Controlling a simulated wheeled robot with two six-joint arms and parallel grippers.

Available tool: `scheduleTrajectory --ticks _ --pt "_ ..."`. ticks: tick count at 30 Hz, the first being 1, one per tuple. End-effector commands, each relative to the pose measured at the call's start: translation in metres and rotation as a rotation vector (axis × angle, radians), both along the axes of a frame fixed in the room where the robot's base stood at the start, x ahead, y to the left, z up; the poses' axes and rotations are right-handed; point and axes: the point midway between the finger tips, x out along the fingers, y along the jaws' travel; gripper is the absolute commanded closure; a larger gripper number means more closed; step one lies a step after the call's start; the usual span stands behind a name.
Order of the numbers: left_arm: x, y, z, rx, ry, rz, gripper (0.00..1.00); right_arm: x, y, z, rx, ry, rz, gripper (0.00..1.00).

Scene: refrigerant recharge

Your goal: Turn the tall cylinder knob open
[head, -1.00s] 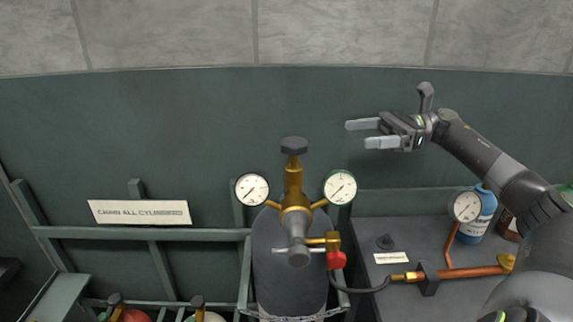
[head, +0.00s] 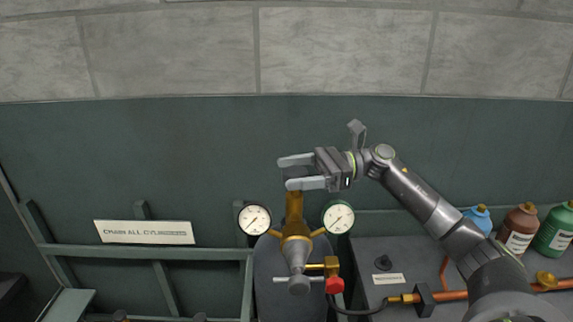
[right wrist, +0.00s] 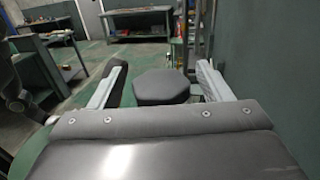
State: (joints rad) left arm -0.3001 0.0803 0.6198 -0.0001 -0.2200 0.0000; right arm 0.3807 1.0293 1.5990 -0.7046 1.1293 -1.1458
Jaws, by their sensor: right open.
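The tall cylinder (head: 270,262) stands upright at the centre of the head view, with a brass valve stem (head: 293,205) on top. Its dark knob (head: 297,172) is partly hidden by my right gripper (head: 287,173). In the right wrist view the many-sided dark knob (right wrist: 163,87) sits between the two fingers, with a gap visible on each side. My right gripper is open around the knob, not clamped on it. My left gripper is not in view.
Two gauges (head: 254,218) (head: 338,216) flank the stem below the gripper. A red-handled valve (head: 334,285) and black hose sit lower. The bench at right holds copper pipe and several bottles (head: 518,228). A wall panel (head: 150,155) stands behind.

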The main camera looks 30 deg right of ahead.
Motion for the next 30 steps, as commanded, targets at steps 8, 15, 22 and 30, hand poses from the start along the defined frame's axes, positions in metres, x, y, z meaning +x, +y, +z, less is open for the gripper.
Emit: scheduleTrajectory --ticks 8,15,22,30 --pt "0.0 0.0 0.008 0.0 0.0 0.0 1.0 0.006 0.018 0.0 0.0 0.0 0.0 0.28" --pt "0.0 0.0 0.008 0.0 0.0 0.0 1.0 0.007 0.019 0.0 -0.001 0.0 0.0 0.28" --pt "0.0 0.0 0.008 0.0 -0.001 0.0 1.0 0.007 0.018 0.0 0.0 0.0 0.0 0.53" --pt "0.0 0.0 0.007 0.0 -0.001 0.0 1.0 0.007 0.018 -0.001 0.0 0.0 0.002 0.73"
